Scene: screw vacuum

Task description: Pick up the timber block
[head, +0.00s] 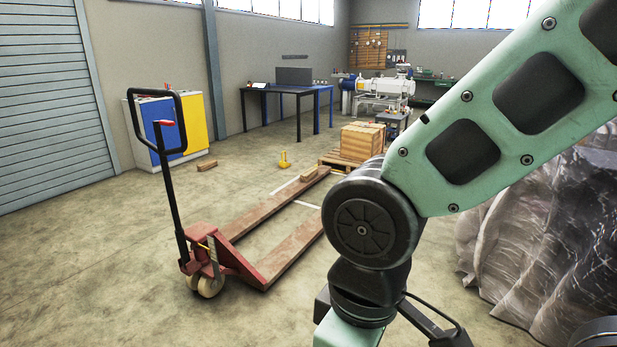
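Two small wooden blocks show in the head view, and I cannot tell which one is the timber block. One block (207,165) lies on the concrete floor in front of the blue and yellow cabinet. The other block (309,174) lies on the far part of the pallet jack's left fork. My arm crosses the right side of the picture and bends down to the bottom edge. My gripper's fingers are not visible. Both blocks are well beyond the arm, with nothing of mine touching them.
A red pallet jack (262,272) stands mid-left, its handle upright. Behind it are a yellow object (284,161), a pallet with a wooden crate (362,141) and a blue table (287,91). Plastic-wrapped goods (540,235) fill the right. The left floor is clear.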

